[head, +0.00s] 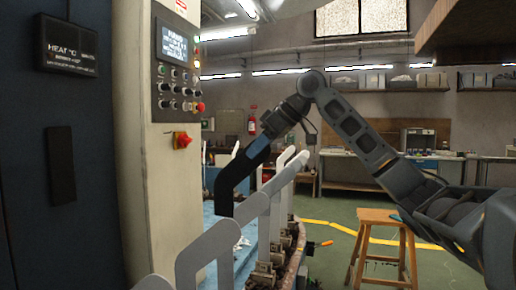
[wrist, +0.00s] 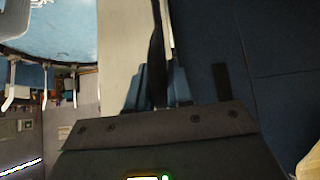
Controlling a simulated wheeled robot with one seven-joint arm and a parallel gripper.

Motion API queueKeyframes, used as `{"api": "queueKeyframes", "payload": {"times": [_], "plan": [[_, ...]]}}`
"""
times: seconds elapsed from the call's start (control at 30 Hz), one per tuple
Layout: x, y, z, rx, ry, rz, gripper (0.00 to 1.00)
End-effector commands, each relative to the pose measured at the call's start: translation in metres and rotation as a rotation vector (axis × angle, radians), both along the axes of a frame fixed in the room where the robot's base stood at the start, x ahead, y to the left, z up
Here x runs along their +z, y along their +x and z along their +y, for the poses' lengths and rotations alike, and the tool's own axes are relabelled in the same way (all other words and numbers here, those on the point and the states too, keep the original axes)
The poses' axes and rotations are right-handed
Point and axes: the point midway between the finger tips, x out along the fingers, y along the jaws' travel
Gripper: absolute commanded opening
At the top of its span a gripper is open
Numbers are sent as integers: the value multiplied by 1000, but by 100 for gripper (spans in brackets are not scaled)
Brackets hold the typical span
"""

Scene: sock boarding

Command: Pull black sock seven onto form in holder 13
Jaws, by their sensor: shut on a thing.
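The black sock (head: 224,192) shows left of centre in the head view, bent like a foot and leg. Its upper end is at my gripper (head: 257,138) and its leg part hangs straight down. Its outline matches the bare grey forms beside it, but I cannot see whether a form is inside. In the wrist view my gripper (wrist: 160,88) is shut on the sock (wrist: 157,50), seen edge-on between the blue fingers, with a thin pale strip alongside. Several grey forms (head: 272,215) stand upright in holders (head: 265,272) along a curved rail. I cannot read holder numbers.
A cream cabinet with a control panel (head: 178,75) and a dark blue machine wall (head: 70,180) stand close on the left. A wooden stool (head: 378,216) stands on the green floor at right. Workbenches (head: 345,158) line the back wall.

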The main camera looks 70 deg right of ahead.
Motion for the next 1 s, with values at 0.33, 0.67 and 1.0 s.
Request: {"api": "queueKeyframes", "payload": {"times": [0.33, 0.67, 1.0], "plan": [[-9, 0, 0, 0, 0, 0, 3], [-16, 0, 0, 1, -1, 0, 3], [-24, 0, 0, 1, 0, 0, 3]]}}
